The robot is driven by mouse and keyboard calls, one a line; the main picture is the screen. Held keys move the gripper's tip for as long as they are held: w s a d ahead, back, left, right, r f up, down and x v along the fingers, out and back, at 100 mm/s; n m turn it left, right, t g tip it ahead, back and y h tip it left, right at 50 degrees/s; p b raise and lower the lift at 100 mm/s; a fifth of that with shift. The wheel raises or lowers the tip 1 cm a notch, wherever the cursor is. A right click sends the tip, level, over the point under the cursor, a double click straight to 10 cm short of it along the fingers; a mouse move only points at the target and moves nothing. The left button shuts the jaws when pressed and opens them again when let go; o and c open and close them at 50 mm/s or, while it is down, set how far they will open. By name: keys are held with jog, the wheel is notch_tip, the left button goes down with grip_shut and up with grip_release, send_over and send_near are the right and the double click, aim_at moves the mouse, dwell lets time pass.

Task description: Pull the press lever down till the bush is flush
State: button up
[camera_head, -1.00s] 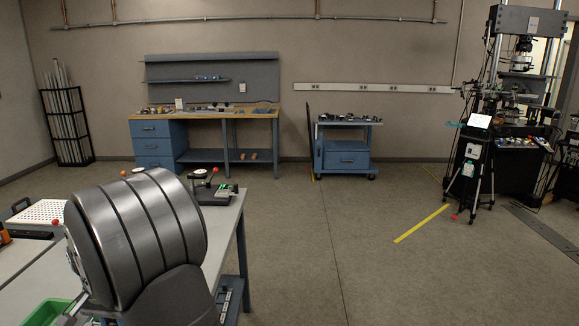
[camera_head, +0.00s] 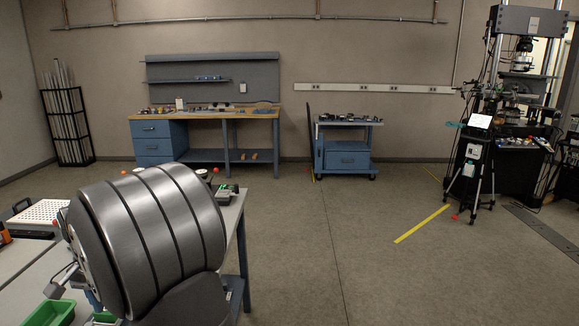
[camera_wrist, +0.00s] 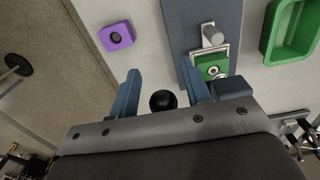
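My gripper (camera_wrist: 158,68) is open in the wrist view, with its two blue fingers apart. A black ball knob (camera_wrist: 163,100), apparently the press lever's, shows between the fingers near the palm; contact and depth are unclear. The lever's arm is not visible. To the right is the press's blue-grey base plate (camera_wrist: 182,22), with a grey metal cylinder (camera_wrist: 212,35) and a green block (camera_wrist: 206,62). A light ring, possibly the bush (camera_wrist: 213,70), sits on the green block; how far it stands out cannot be told. My arm hides the press in the head view.
A purple block with a hole (camera_wrist: 117,36) lies left of the press.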

dwell(0.3)
jog(key=shift+r, duration=2.75)
